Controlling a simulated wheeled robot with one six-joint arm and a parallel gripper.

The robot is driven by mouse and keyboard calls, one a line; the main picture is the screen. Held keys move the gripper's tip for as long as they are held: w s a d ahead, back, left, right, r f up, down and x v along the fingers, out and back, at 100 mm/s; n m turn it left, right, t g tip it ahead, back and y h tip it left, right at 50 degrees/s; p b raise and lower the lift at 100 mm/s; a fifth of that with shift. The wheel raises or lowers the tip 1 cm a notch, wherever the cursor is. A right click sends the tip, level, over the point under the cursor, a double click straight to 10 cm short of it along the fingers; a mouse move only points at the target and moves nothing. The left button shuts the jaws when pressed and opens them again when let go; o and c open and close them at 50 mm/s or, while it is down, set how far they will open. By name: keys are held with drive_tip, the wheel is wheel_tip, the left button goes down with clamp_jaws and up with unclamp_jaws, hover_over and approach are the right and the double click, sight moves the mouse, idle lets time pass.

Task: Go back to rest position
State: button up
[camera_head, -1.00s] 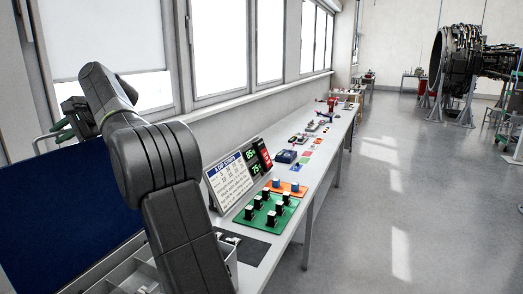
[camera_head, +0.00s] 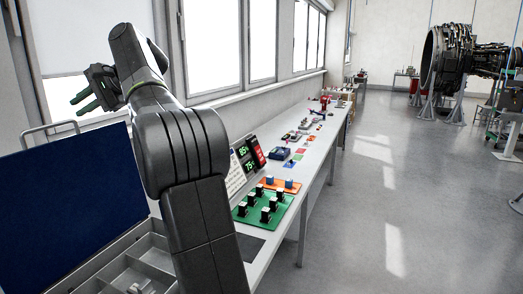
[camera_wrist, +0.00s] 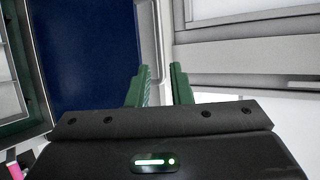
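My gripper (camera_head: 86,103) is raised in front of the window at the upper left of the head view, above the open blue-lined case lid. Its green fingers also show in the wrist view (camera_wrist: 160,88), parted with a gap between them. Nothing shows between the fingers. My folded arm fills the left middle of the head view and hides part of the bench and the sign stand.
The case's blue lid (camera_head: 70,200) stands open at left, with a grey compartment tray (camera_head: 150,262) below it. The long bench (camera_head: 262,255) carries a green board (camera_head: 262,206), an orange board (camera_head: 283,186) and a display (camera_head: 247,155). An engine (camera_head: 458,52) stands far right. The floor at right is clear.

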sight(52, 126)
drive_tip(key=p+x, duration=0.2)
drive_tip(key=x, duration=1)
drive_tip(key=shift+s+a+p, duration=0.15)
drive_tip(key=shift+a+p, duration=0.15)
drive_tip(key=shift+a, duration=0.05)
drive_tip(key=shift+d, duration=0.4)
drive_tip(key=shift+s+d+r+y, duration=0.1)
drive_tip(key=shift+s+d+y, duration=0.05)
drive_tip(key=shift+d, duration=0.25)
drive_tip(key=shift+s+d+r+y, duration=0.1)
drive_tip(key=shift+s+d+y, duration=0.1)
drive_tip(key=shift+d, duration=0.2)
drive_tip(key=shift+a+f, duration=0.1)
drive_tip(key=shift+f, duration=0.05)
drive_tip(key=shift+w, duration=0.1)
